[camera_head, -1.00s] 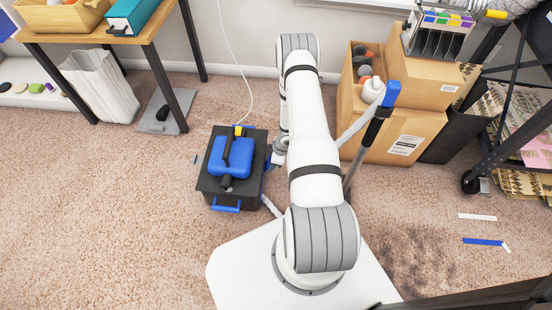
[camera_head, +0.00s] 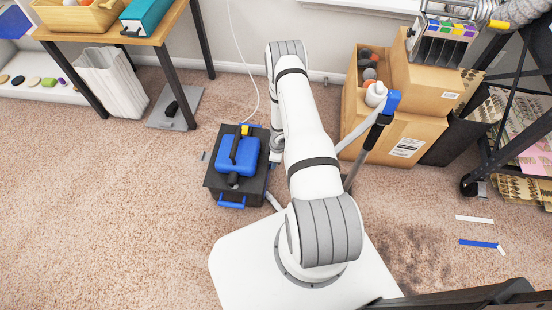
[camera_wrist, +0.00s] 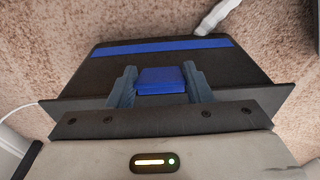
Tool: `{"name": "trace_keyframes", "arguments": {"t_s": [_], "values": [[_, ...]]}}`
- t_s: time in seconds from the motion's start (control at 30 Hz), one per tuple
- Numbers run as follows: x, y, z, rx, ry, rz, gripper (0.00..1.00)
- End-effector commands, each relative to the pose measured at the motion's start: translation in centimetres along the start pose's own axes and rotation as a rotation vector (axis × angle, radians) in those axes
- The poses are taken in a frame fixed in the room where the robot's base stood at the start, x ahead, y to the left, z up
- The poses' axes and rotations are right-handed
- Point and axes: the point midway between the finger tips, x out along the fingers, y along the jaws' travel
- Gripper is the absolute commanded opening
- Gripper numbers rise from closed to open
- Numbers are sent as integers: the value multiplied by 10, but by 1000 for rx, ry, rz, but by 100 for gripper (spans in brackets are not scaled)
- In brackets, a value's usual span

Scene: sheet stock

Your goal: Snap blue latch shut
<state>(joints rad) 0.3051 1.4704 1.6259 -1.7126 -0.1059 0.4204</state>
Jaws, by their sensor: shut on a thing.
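A black box (camera_head: 211,180) stands on the carpet left of my arm. A blue canister-like piece with a black grip (camera_head: 238,155) sits on top, and a blue handle (camera_head: 231,201) is on its near side. In the wrist view, the blue latch (camera_wrist: 162,80) shows against the dark box side (camera_wrist: 100,70). My gripper (camera_wrist: 161,86) has a finger on each side of the latch and is shut on it. In the head view, my arm hides the latch and fingertips, at the box's right side. I cannot tell whether the latch is fastened.
A wooden table (camera_head: 165,30) is at the back left, with a white bin (camera_head: 112,85) below. A white cable (camera_head: 245,70) runs down behind the box. Carpet at left is clear.

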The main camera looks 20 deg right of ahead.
Motion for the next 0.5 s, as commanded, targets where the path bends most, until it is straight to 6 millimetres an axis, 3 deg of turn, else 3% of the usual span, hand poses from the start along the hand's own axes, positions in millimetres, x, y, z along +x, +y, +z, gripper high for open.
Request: {"name": "trace_keyframes", "arguments": {"t_s": [0.27, 0.3, 0.5], "values": [[1, -1, 0, 0, 1, -2, 22], [1, -1, 0, 0, 1, -2, 47], [1, -1, 0, 0, 0, -1, 63]]}}
